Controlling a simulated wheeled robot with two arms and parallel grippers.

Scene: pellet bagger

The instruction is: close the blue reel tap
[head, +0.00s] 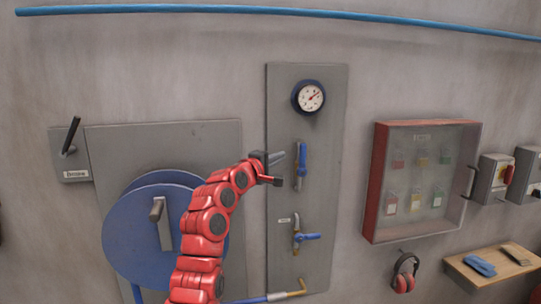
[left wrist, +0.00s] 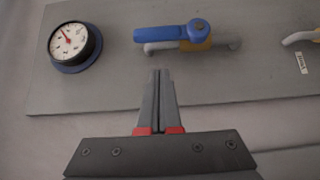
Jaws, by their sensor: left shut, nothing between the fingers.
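Two blue-handled taps are on a grey wall panel (head: 279,100). The upper tap (head: 302,165) has its handle upright, along its pipe; it also shows in the left wrist view (left wrist: 185,33). The lower tap (head: 305,238) has its handle level, across its pipe, with a small label (head: 284,220) beside it, too small to read. Which one is the reel tap I cannot read. My left gripper (head: 283,158) is shut and empty, just left of the upper tap in the head view; its fingertips (left wrist: 160,72) appear apart from the handle. My right gripper is out of view.
A gauge (head: 309,96) is above the taps. A blue reel (head: 128,225) stands left, partly behind my arm, with a hose (head: 255,299) at the panel's foot. A red-framed padlock box (head: 372,190), red earmuffs (head: 404,273) and a shelf (head: 468,272) are right.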

